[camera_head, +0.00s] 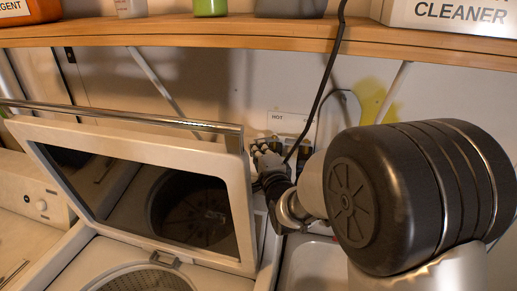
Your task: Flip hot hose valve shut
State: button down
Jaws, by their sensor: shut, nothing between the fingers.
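The HOT label (278,117) is on a pale plate on the back wall, just right of the raised washer lid. I cannot tell which way the hot valve's handle is turned. My gripper (262,152) is shut and empty, just below and left of the label and in front of the valve area. I cannot tell whether it touches the valve.
The open washer lid (135,140) stands close to the left of my gripper. A wooden shelf (200,32) with bottles and boxes runs above. A black cable (328,75) hangs from the shelf past the valves. A pale basin (310,262) lies below my arm.

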notch_tip(320, 180, up, 10)
dwell(0.6)
